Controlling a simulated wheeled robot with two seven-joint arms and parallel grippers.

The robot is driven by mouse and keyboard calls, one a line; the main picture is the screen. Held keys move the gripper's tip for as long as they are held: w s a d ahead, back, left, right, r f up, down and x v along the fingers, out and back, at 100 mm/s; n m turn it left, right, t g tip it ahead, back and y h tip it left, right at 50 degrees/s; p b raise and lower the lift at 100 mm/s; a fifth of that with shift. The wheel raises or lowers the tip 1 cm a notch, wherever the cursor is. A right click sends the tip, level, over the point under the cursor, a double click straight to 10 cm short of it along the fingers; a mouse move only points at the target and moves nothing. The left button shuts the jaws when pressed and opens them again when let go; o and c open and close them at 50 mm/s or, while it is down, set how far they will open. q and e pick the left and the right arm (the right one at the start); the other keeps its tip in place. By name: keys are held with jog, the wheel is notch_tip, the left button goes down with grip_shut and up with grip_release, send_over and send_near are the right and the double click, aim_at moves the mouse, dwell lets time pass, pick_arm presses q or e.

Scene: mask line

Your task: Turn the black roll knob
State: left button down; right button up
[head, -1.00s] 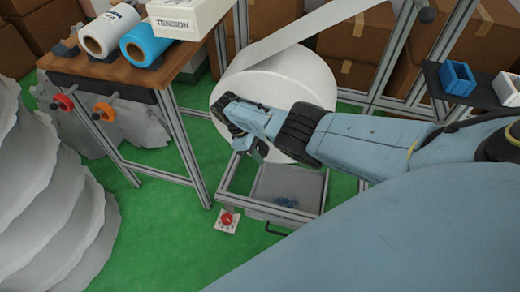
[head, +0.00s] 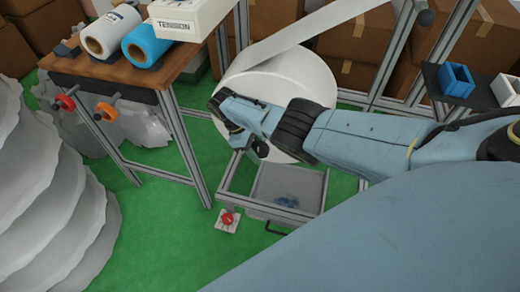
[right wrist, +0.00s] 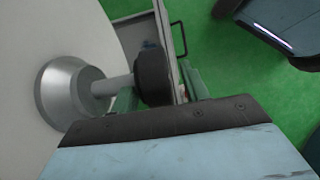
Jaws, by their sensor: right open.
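The black roll knob (right wrist: 152,76) shows in the right wrist view. It is on a short shaft from a grey hub (right wrist: 64,92) on the face of the white roll (right wrist: 55,35). In the head view the roll (head: 295,82) hangs in the metal frame, partly covered by my right arm. My right gripper (head: 250,148) is at the roll's lower left face and is open. The finger parts that show in the wrist view appear on both sides of the knob; I cannot tell whether they touch it. My left gripper is out of view.
A grey bin (head: 290,187) lies under the roll, with a red button box (head: 227,220) on the green floor before it. A shelf with a blue tray (head: 457,80) is right.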

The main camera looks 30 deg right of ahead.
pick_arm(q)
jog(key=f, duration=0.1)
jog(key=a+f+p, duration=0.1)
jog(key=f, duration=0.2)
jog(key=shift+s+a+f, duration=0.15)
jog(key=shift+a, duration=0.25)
pick_arm(e)
jog(key=v, duration=1.1)
jog(key=shift+a, duration=0.1)
